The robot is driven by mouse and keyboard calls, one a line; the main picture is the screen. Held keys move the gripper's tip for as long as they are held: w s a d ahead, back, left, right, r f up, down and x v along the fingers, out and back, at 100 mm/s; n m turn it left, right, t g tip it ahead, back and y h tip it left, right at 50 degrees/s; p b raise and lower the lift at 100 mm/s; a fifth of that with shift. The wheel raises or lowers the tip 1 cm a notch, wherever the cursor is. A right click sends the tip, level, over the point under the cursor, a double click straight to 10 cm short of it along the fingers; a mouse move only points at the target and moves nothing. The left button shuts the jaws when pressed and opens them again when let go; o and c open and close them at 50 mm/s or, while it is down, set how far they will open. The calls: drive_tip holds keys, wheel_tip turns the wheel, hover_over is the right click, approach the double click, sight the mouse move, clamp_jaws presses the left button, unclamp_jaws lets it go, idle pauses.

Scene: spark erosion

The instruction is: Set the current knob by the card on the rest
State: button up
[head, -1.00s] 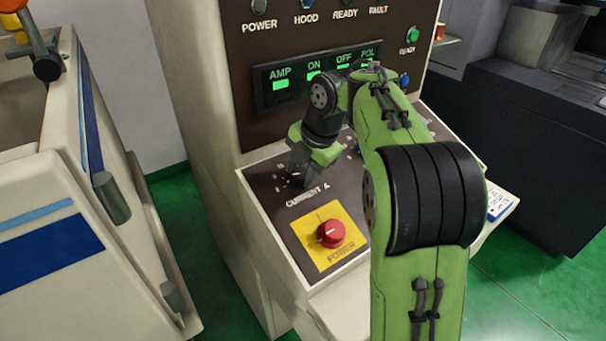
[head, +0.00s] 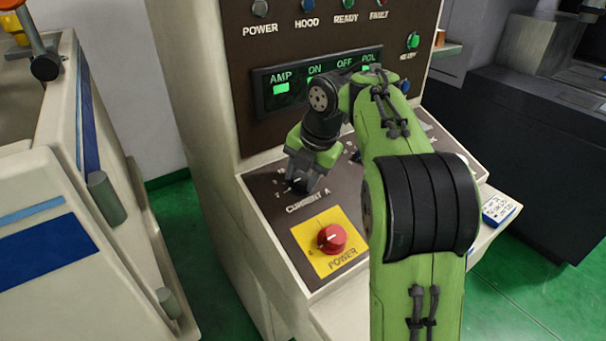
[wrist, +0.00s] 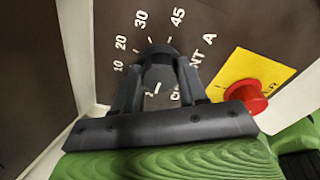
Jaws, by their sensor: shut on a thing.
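The current knob (wrist: 158,73) is a dark round knob on the sloping panel, with the numbers 10, 20, 30 and 45 around it in the wrist view. My gripper (head: 297,184) is shut on the knob from above; in the wrist view its fingers (wrist: 158,90) stand on both sides of it. Part of the dial and the "CURRENT A" label are hidden by the fingers in the wrist view. The knob's pointer setting cannot be read clearly. A white and blue card (head: 497,209) with small print lies at the right side of the panel; its text is too small to read.
A red power knob (head: 331,238) on a yellow plate sits just in front of the current knob. The upright panel behind has a green display (head: 316,80) and several lamps. A cream machine body (head: 60,220) stands at the left, with a green floor gap between.

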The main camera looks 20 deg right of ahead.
drive_tip(key=o, duration=1.1)
drive_tip(key=shift+c, duration=0.2)
drive_tip(key=p+v, duration=1)
drive_tip(key=v, duration=0.6)
drive_tip(key=shift+s+f, duration=0.1)
drive_tip(key=shift+f, duration=0.05)
